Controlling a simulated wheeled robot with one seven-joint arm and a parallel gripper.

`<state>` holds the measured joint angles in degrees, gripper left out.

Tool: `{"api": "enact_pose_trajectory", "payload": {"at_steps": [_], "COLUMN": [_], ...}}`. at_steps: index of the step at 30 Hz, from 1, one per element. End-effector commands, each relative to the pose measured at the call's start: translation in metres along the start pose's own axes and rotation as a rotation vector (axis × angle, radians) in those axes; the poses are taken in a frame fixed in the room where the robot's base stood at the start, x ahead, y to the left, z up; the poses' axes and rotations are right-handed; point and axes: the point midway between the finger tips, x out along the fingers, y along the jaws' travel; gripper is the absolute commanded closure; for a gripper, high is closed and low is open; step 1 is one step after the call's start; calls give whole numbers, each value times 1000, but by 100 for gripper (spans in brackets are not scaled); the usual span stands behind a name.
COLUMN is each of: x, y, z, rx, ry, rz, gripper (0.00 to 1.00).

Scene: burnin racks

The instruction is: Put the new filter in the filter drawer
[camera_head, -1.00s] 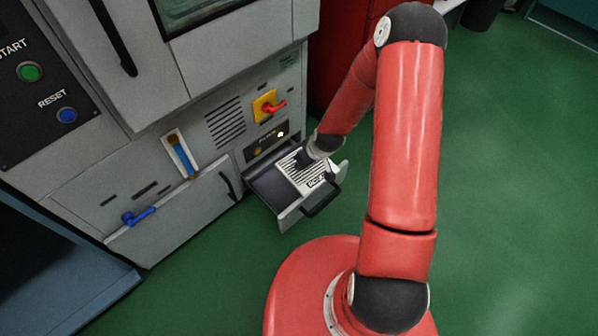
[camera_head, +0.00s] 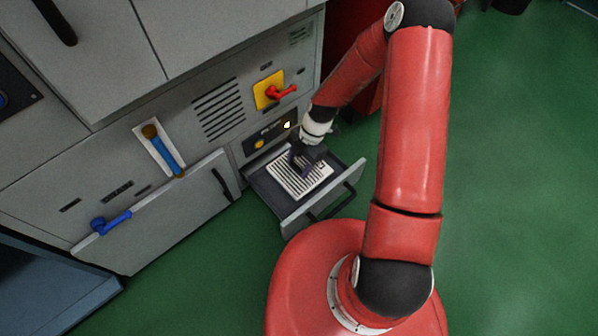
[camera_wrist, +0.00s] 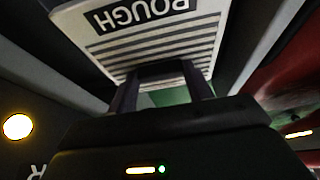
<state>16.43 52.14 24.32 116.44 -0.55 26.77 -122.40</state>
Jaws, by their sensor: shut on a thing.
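The filter (camera_head: 299,181) is a flat white panel with dark stripes. In the head view it lies inside the outline of the open filter drawer (camera_head: 291,224), which is pulled out low on the cabinet. My gripper (camera_head: 302,165) is over the filter's back part and shut on it. In the wrist view the filter (camera_wrist: 160,42) fills the top middle, with the word "ROUGH" upside down on a black label, and my gripper's fingers (camera_wrist: 162,88) reach to its near edge. I cannot tell whether the filter touches the drawer floor.
An amber lamp (camera_head: 259,144) glows above the drawer. Green floor (camera_head: 510,190) is clear at right.

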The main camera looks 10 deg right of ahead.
Motion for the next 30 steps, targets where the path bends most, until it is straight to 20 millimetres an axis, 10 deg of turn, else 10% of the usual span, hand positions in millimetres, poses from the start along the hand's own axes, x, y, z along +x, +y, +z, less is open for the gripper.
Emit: {"api": "enact_pose_trajectory", "payload": {"at_steps": [23, 24, 30], "x": [47, 45, 45], "y": [0, 0, 0], "z": [20, 19, 19], "rx": [2, 3, 2], "ry": [-1, -1, -1], "rz": [2, 2, 2], "gripper": [75, 44, 28]}}
